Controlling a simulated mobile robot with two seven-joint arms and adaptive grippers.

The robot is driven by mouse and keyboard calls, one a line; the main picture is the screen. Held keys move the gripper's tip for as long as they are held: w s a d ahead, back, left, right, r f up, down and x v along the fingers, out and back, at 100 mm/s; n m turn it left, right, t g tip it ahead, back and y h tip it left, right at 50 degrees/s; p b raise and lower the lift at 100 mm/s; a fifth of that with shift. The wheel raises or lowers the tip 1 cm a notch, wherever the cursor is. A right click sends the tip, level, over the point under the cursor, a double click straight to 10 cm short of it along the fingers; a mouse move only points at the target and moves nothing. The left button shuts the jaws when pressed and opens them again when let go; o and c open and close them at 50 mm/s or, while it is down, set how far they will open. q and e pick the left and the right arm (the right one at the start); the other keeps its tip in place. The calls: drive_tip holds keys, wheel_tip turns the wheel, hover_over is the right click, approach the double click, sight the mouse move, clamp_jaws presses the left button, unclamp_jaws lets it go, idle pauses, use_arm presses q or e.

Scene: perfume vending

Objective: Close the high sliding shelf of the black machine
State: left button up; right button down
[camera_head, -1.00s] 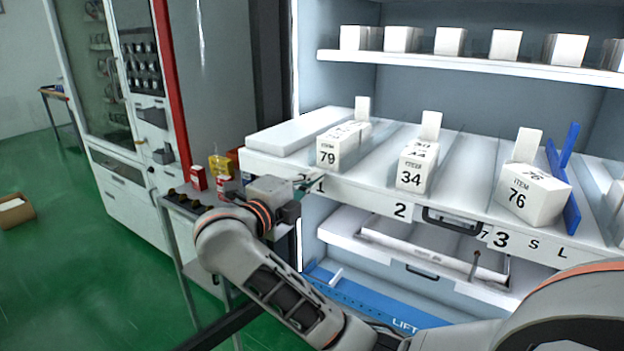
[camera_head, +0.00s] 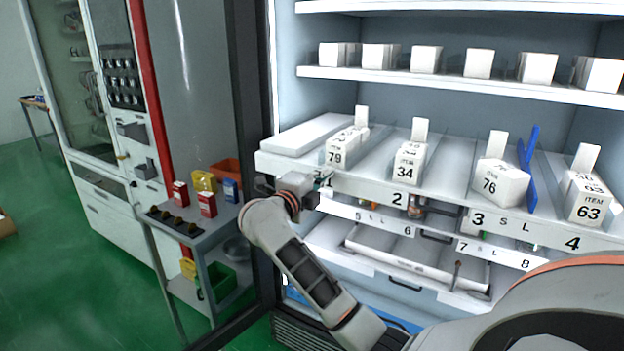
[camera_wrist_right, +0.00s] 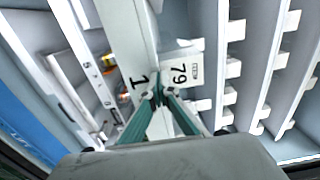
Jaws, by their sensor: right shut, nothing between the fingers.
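The high sliding shelf (camera_head: 450,211) of the machine (camera_head: 245,80) stands out toward me, with front labels 1 to 4. It carries white boxes marked 79 (camera_head: 337,153), 34 (camera_head: 406,168), 76 (camera_head: 492,184) and 63 (camera_head: 587,207). My right gripper (camera_head: 326,181) is shut and empty at the shelf's front near label 1. In the right wrist view, its green fingertips (camera_wrist_right: 157,93) meet over the shelf front (camera_wrist_right: 133,45), between label 1 and box 79. I cannot tell whether they touch it. My left gripper is not in view.
A lower shelf (camera_head: 390,228) with labels 5 to 8 lies just below, above an open white tray (camera_head: 420,263). A fixed upper shelf (camera_head: 450,86) holds a row of white boxes. A small cart (camera_head: 215,228) with colored packs stands left of my right arm.

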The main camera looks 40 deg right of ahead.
drive_tip(key=x, duration=1.2)
drive_tip(key=shift+d, duration=0.1)
drive_tip(key=b+x, duration=0.1)
drive_tip(key=x, duration=1)
drive_tip(key=shift+w+d+f, duration=0.1)
drive_tip(key=shift+w+d, duration=0.05)
drive_tip(key=shift+d, duration=0.2)
drive_tip(key=shift+w+d, duration=0.2)
drive_tip(key=shift+d, duration=0.25)
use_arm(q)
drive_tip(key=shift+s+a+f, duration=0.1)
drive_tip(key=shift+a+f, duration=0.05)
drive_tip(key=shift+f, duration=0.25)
use_arm(e)
drive_tip(key=shift+d+r, duration=0.1)
drive_tip(key=shift+r, duration=0.2)
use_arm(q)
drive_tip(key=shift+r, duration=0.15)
